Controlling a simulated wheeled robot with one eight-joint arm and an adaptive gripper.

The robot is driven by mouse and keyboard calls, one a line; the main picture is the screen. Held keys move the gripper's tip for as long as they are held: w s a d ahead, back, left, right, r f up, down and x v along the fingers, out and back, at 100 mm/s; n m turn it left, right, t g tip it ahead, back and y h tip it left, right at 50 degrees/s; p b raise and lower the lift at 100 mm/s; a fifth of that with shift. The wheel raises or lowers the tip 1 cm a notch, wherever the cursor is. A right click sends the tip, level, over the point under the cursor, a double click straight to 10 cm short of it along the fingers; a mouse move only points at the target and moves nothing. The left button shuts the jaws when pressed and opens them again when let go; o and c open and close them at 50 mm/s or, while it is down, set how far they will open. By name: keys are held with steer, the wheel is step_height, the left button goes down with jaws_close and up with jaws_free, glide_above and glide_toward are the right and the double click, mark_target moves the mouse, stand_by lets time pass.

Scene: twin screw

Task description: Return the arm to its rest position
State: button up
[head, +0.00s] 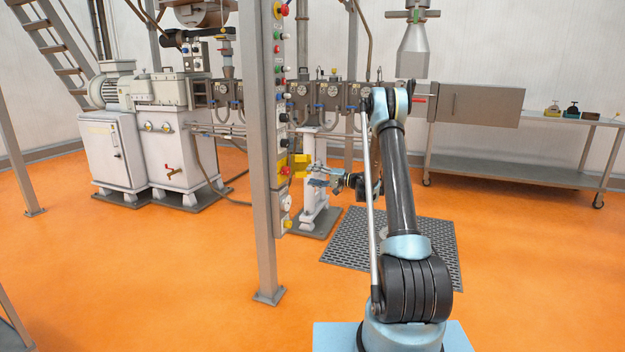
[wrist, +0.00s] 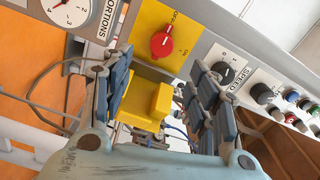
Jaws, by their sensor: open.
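My arm reaches forward in the head view, with my gripper (head: 318,175) beside the control panel on the grey post. In the wrist view my gripper (wrist: 165,95) is open, its two dark fingers apart and nothing held between them. A yellow switch box with a red knob (wrist: 162,44) lies just beyond the fingertips. In the head view the yellow box (head: 301,165) is at the left of my gripper, partly seen edge-on. I cannot tell if a finger touches it.
The post (head: 262,150) with its panel stands close to the left of my arm. The extruder machine (head: 160,120) runs behind. A steel table (head: 520,145) stands at the right. A dark floor mat (head: 345,245) lies below my arm. Orange floor is clear at the right.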

steer(key=s+r+n+g+h, duration=0.15)
steer(key=s+r+h, duration=0.25)
steer(key=s+r, duration=0.7)
steer(key=s+d+r+g+h, duration=0.1)
steer(key=s+d+h, duration=0.1)
steer(key=s, duration=0.7)
steer(key=s+d+r+h, duration=0.1)
steer(key=s+d+h, duration=0.1)
steer(key=s, duration=0.6)
steer(key=s+d+f+h, duration=0.3)
steer(key=s+d+f, duration=0.1)
steer(key=s, duration=0.8)
steer(key=s+d+f+g+h, duration=0.1)
steer(key=s+d+f+h, duration=0.2)
steer(key=s+d, duration=0.4)
steer(key=s+d+f+h, duration=0.3)
steer(key=s+d+f, duration=0.2)
steer(key=s, duration=1.1)
steer(key=shift+s+d+f, duration=0.15)
steer(key=shift+s+d, duration=0.2)
steer(key=shift+d, duration=0.1)
steer(key=shift+g, duration=0.25)
